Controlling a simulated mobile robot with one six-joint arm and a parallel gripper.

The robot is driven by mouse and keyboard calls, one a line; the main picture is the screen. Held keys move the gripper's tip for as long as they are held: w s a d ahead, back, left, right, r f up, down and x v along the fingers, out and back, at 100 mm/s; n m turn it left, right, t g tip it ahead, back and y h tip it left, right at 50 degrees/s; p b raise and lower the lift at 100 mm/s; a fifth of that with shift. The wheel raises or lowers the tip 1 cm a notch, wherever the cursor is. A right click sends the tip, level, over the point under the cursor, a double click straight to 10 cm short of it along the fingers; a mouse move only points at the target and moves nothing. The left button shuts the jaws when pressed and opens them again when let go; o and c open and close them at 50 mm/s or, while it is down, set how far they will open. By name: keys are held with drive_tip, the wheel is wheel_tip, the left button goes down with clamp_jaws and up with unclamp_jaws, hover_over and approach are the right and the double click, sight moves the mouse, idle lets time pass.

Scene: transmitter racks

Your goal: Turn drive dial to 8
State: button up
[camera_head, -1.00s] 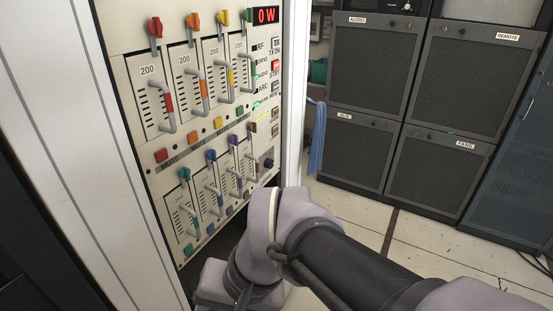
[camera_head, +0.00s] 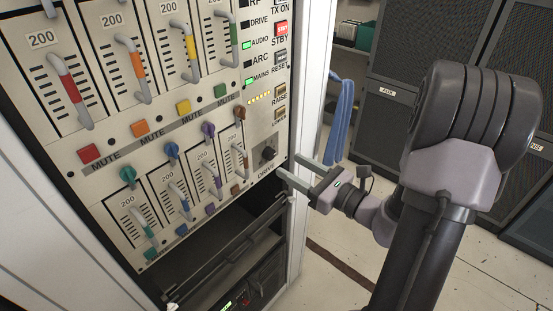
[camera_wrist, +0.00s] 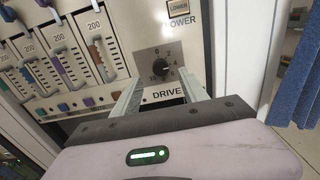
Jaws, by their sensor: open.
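The drive dial (camera_head: 268,153) is a small dark knob at the lower right of the cream rack panel, above the label DRIVE. In the wrist view the dial (camera_wrist: 158,61) sits on a dark square plate with numbers around it, ahead of my gripper and roughly between its fingers. My gripper (camera_head: 290,172) is open and empty, with its two pale fingers pointing at the panel just right of and below the dial. The fingers (camera_wrist: 160,88) appear apart from the knob. The exact dial setting is too small to read.
Slider handles and coloured buttons fill the panel left of the dial, including a brown-topped slider (camera_head: 239,140) close by. The RAISE and LOWER buttons (camera_head: 280,103) are above it. An open dark bay (camera_head: 225,235) lies below the panel. A blue cloth (camera_head: 338,120) hangs to the right.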

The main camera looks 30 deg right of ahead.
sight(272, 154)
drive_tip(key=x, duration=0.6)
drive_tip(key=shift+w, duration=0.1)
clamp_jaws()
